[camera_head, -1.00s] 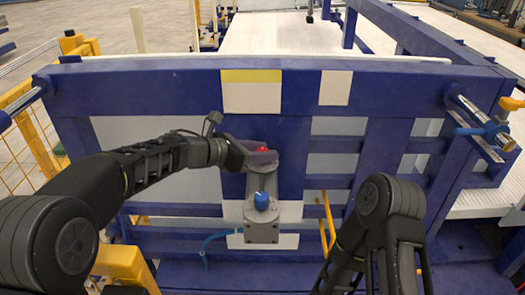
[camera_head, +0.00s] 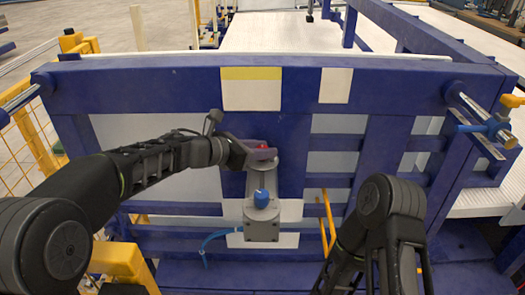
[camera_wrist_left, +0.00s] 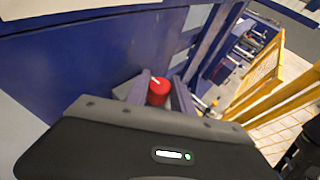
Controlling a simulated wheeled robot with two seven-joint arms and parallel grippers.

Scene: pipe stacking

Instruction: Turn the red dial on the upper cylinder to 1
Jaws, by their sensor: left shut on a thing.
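The red dial (camera_head: 263,147) sits at the top of the grey upper cylinder (camera_head: 262,183) on the blue frame's front. My left gripper (camera_head: 263,153) reaches in from the left and is shut on the dial. In the left wrist view the red dial (camera_wrist_left: 158,94) stands between the two fingers (camera_wrist_left: 160,92), with a small pale mark on its top. The number the mark points to cannot be read. Below the cylinder is a blue knob (camera_head: 261,198) on a grey block (camera_head: 262,230). My right arm shows at the lower right; its gripper is out of view.
The blue frame (camera_head: 150,85) spans the view behind the dial, with a yellow-and-white label (camera_head: 251,95) and a white label (camera_head: 336,86). A blue-handled valve (camera_head: 485,128) is at the right. A blue hose (camera_head: 208,240) hangs beside the block. Yellow railing stands at the left.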

